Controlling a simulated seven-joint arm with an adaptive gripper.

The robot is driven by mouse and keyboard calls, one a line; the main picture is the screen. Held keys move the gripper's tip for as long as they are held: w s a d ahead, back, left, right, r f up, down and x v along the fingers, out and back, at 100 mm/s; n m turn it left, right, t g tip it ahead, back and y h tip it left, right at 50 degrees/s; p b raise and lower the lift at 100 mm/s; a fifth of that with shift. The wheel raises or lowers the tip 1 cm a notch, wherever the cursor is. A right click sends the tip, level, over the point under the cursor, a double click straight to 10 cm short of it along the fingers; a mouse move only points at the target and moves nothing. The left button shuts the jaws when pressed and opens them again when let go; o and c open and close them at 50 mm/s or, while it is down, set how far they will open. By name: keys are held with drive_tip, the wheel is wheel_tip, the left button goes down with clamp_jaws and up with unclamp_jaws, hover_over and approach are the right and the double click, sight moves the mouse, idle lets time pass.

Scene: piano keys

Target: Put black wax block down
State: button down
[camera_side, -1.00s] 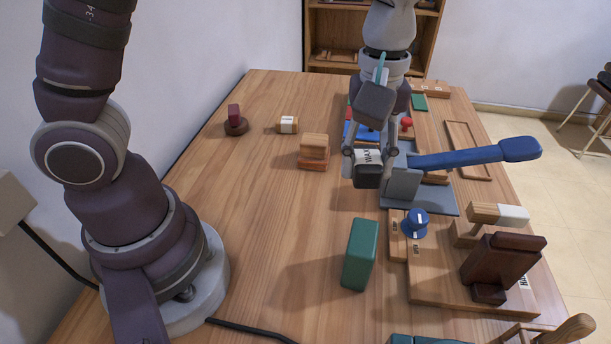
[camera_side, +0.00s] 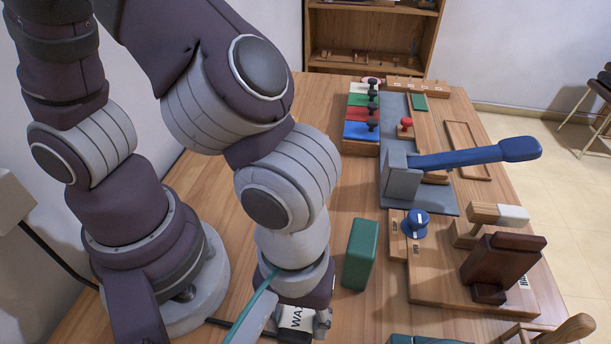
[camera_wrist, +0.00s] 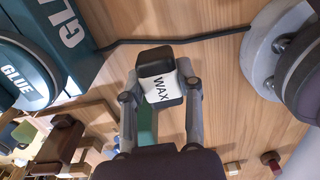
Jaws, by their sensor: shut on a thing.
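The black wax block (camera_side: 296,318) carries a white label reading WAX. In the side view it is low at the front of the table, partly hidden by my arm. In the wrist view the wax block (camera_wrist: 160,84) sits between both fingers, label and black ends showing. My gripper (camera_wrist: 163,92) is shut on it. In the side view my gripper (camera_side: 303,322) is at the bottom edge, left of and nearer than the upright green block (camera_side: 359,255). I cannot tell whether the wax block touches the table.
A dark cable (camera_wrist: 175,41) runs across the table (camera_wrist: 215,65) near the wax block. A teal GLUE box (camera_wrist: 62,40) is at the wrist view's upper left. The blue lever (camera_side: 475,154), blue knob (camera_side: 415,223) and coloured keys (camera_side: 362,112) stand to the right of my arm.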

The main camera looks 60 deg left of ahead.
sight(298, 319)
wheel_tip(298, 319, down, 8)
drive_tip(key=shift+f, duration=0.2)
drive_tip(key=shift+f, duration=0.15)
drive_tip(key=c, duration=0.7)
unclamp_jaws()
drive_tip(key=shift+c, duration=0.2)
wheel_tip(298, 319, up, 12)
drive_tip(key=w+a+r+m+t, duration=0.2)
drive_tip(key=w+a+r+m, duration=0.1)
drive_tip(key=a, duration=0.6)
drive_tip(key=w+a+r+m+t, duration=0.3)
drive_tip(key=a+r+m, duration=0.2)
drive_tip(key=a, duration=0.4)
drive_tip(key=shift+w+a+r+m+t, duration=0.15)
drive_tip(key=shift+w+r+m+t, duration=0.2)
drive_tip(key=shift+m, duration=0.15)
